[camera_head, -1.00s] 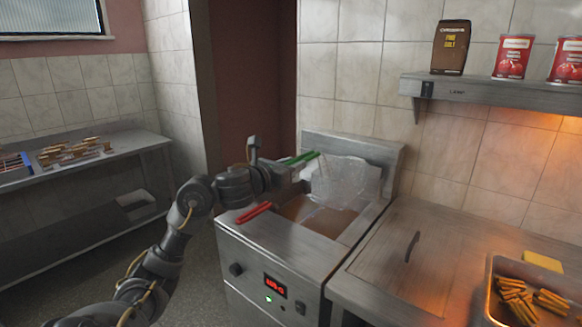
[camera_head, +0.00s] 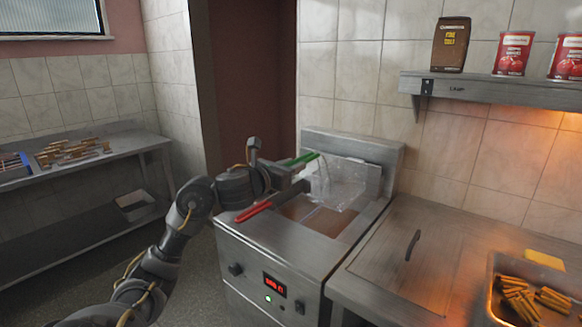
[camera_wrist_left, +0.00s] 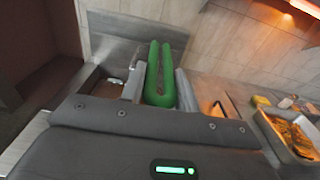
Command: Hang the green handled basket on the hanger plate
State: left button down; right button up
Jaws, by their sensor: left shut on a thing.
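The green handled basket is a wire mesh basket (camera_head: 348,187) with a green handle (camera_head: 303,158). My left gripper (camera_head: 288,173) is shut on the green handle. In the left wrist view the green handle (camera_wrist_left: 160,78) shows as a loop between the two fingers. The mesh is at the back of the fryer, close in front of the upright metal back plate (camera_head: 352,146), which looks like the hanger plate. I cannot tell whether they touch. My right gripper is not in view.
A red handle (camera_head: 254,212) sticks out over the front left of the fryer (camera_head: 290,245). A worktop (camera_head: 405,260) with a dark handle adjoins on the right, with a tray of fries (camera_head: 490,290). A shelf (camera_head: 490,90) with a bag and cans hangs above.

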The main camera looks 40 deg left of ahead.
pick_arm(q)
jog(key=shift+f, duration=0.2)
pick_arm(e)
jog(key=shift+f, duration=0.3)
pick_arm(q)
jog(key=c, duration=1.3)
grip_release()
jog(key=shift+r, duration=0.1)
jog(key=o, duration=0.4)
jog(key=shift+c, duration=0.2)
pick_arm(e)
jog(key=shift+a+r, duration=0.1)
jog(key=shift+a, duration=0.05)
pick_arm(q)
jog(key=s+b, duration=0.1)
jog(key=s, duration=1)
jog(key=shift+r+b, duration=0.2)
jog(key=shift+b, duration=0.1)
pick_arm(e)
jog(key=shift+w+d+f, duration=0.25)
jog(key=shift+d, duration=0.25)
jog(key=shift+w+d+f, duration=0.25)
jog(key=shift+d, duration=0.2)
pick_arm(q)
jog(key=shift+w+d, duration=0.1)
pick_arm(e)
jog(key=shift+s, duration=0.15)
